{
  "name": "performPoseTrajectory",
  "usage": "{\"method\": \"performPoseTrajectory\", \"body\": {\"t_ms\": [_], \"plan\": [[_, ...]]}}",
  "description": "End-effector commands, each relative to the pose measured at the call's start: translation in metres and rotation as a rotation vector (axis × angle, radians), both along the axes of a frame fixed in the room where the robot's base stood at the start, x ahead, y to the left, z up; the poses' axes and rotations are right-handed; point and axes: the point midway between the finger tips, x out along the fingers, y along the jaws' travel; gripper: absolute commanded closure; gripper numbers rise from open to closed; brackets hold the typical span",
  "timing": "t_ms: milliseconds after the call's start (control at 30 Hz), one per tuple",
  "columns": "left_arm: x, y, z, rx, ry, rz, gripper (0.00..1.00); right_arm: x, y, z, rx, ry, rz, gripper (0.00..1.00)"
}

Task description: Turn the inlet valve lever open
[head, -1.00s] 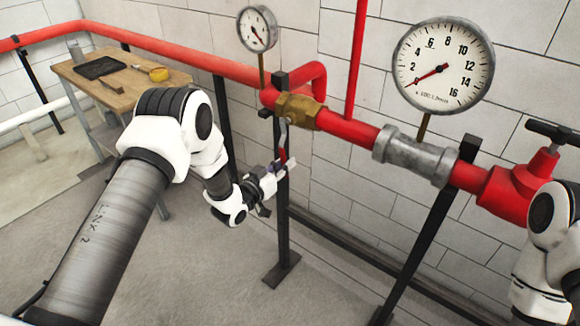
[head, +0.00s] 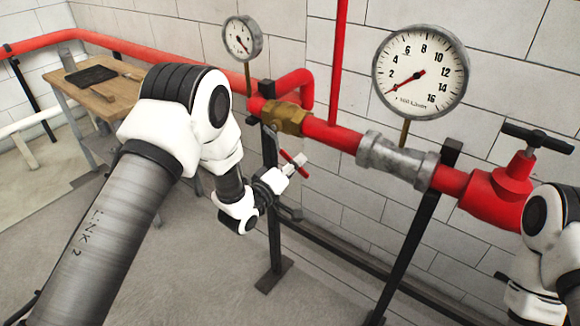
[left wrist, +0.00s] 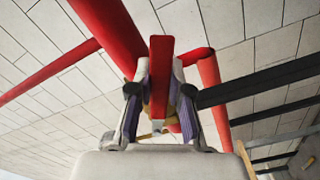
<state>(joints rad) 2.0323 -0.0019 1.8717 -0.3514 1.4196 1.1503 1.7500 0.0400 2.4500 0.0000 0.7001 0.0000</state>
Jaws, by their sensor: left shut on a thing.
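The inlet valve is a brass body (head: 285,118) on the red pipe. Its lever has a red handle (head: 294,162) that hangs below the valve and slants down to the right in the head view. My left gripper (head: 298,166) is shut on this handle. In the left wrist view the red handle (left wrist: 161,70) stands upright between the two fingers (left wrist: 160,112), and the brass body behind is mostly hidden. My right arm shows at the right edge of the head view, but its fingers are out of view.
A black support post (head: 273,220) stands close behind my left gripper. A large gauge (head: 421,72) and a small gauge (head: 242,38) rise above the pipe. A grey coupling (head: 397,158) and a red valve with a black handle (head: 537,138) lie right. A wooden table (head: 112,98) stands back left.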

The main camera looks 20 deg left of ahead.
Motion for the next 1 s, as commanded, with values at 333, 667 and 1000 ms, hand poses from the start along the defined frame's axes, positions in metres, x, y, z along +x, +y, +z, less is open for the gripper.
{"method": "performPoseTrajectory", "body": {"t_ms": [333,667,1000], "plan": [[-0.003,-0.009,0.037,-0.278,0.095,0.003,1.0,0.0,0.0,0.022,0.0,0.0,0.0,0.6],[-0.003,-0.011,0.054,-0.43,0.151,0.002,1.0,0.0,0.0,0.032,0.0,0.0,0.0,0.6],[-0.003,-0.011,0.056,-0.466,0.163,0.003,1.0,0.0,0.0,0.034,0.0,0.0,0.0,0.6]]}}
